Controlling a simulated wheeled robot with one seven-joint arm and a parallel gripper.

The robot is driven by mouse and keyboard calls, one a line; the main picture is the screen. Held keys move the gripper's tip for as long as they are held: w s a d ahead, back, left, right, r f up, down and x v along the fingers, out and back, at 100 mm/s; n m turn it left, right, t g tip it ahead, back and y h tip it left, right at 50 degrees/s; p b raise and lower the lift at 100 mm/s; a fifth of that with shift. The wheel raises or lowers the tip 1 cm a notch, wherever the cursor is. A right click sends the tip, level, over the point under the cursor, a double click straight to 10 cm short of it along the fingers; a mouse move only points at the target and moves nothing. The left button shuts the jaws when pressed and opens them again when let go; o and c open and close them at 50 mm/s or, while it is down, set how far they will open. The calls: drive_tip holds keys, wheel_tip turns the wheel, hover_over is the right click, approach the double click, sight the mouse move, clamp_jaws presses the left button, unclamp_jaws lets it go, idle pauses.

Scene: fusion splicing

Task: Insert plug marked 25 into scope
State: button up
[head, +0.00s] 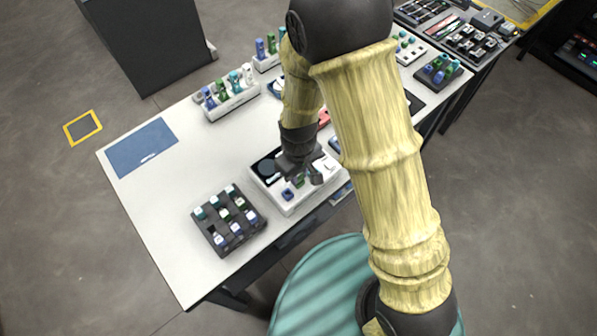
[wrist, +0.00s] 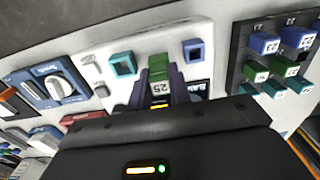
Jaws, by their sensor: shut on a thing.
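The scope (head: 284,205) is a white box on the table with a dark screen at its left. In the wrist view, its white panel (wrist: 203,30) carries a teal square socket (wrist: 122,64) and a blue square socket (wrist: 194,52). In the head view my gripper (head: 298,172) is low over the scope.
A dark tray (head: 202,226) of several labelled plugs stands left of the scope; it shows at right in the wrist view (wrist: 237,52). A white rack (head: 232,104) of coloured plugs stands behind. A blue mat (head: 142,146) lies at the left. The table between is clear.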

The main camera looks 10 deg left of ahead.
drive_tip(key=shift+f, duration=0.1)
drive_tip(key=o, duration=0.9)
drive_tip(key=shift+o, duration=0.2)
drive_tip(key=shift+r+p, duration=2.65)
drive_tip(key=shift+r, duration=0.4)
